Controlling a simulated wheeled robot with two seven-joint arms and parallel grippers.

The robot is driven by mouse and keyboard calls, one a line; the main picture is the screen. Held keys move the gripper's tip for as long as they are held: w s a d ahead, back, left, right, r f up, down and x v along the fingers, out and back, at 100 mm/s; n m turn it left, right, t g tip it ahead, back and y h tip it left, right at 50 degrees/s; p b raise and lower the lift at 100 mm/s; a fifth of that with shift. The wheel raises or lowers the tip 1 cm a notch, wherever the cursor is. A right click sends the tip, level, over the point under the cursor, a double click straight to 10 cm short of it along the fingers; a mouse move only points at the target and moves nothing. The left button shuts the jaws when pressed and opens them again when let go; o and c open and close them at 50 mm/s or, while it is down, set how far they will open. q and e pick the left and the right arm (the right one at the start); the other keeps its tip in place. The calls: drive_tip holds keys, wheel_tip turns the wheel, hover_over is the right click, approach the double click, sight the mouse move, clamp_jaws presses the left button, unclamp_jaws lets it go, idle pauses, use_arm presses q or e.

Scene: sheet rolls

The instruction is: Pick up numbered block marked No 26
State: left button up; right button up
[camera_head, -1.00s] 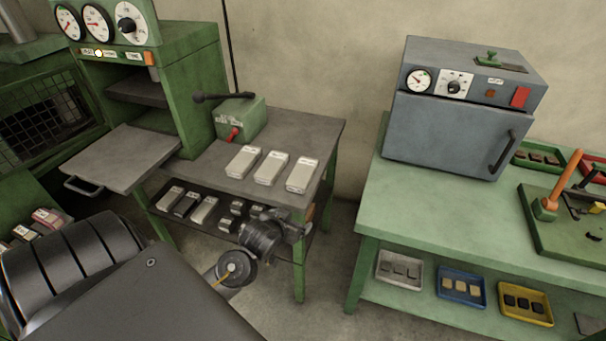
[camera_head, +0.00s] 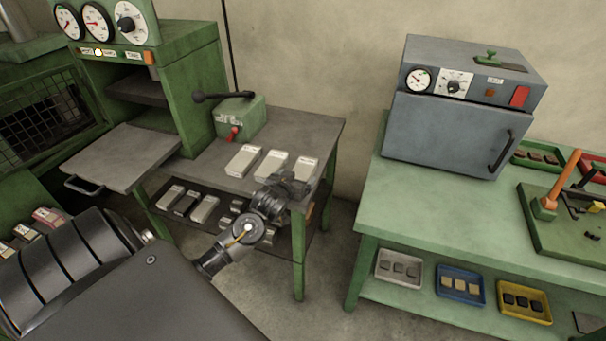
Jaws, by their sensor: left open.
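Three pale metal numbered blocks lie in a row on the grey bench top: a left block (camera_head: 243,161), a middle block (camera_head: 271,167) and a right block (camera_head: 303,171). More blocks lie on the lower shelf, among them one near its left end (camera_head: 171,197). The numbers are too small to read, so I cannot tell which is No 26. My left gripper (camera_head: 291,183) is open and empty at the bench's front edge, just in front of the middle and right blocks. It hides part of their near ends. My right gripper is not in view.
A green lever box (camera_head: 240,117) stands behind the blocks. A green cabinet with gauges (camera_head: 195,95) and a pulled-out tray (camera_head: 122,157) are at left. A pale green table (camera_head: 440,210) with a grey oven (camera_head: 450,130) is at right. A floor gap separates the benches.

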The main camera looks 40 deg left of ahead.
sight(303, 170)
use_arm(q)
drive_tip(key=x, duration=0.2)
drive_tip(key=p+x, duration=0.1)
drive_tip(key=x, duration=0.1)
drive_tip(key=shift+w+r, duration=0.15)
drive_tip(key=shift+r, duration=0.1)
drive_tip(key=shift+w+a+f, duration=0.2)
drive_tip(key=shift+w+f, duration=0.05)
drive_tip(key=shift+w, duration=0.25)
drive_tip(key=c, duration=1.3)
drive_tip(key=shift+c, duration=0.2)
drive_tip(key=shift+r, duration=0.45)
wheel_tip(303, 170, up, 3)
drive_tip(key=shift+s+f+b, duration=0.1)
drive_tip(key=shift+s+b, duration=0.05)
drive_tip(key=shift+b, duration=0.25)
drive_tip(key=s+a+r+p, duration=0.1)
drive_tip(key=s+r+p, duration=0.1)
drive_tip(key=s+r, duration=0.7)
drive_tip(key=s, duration=0.4)
drive_tip(key=shift+s+r, duration=0.2)
drive_tip(key=shift+s, duration=0.15)
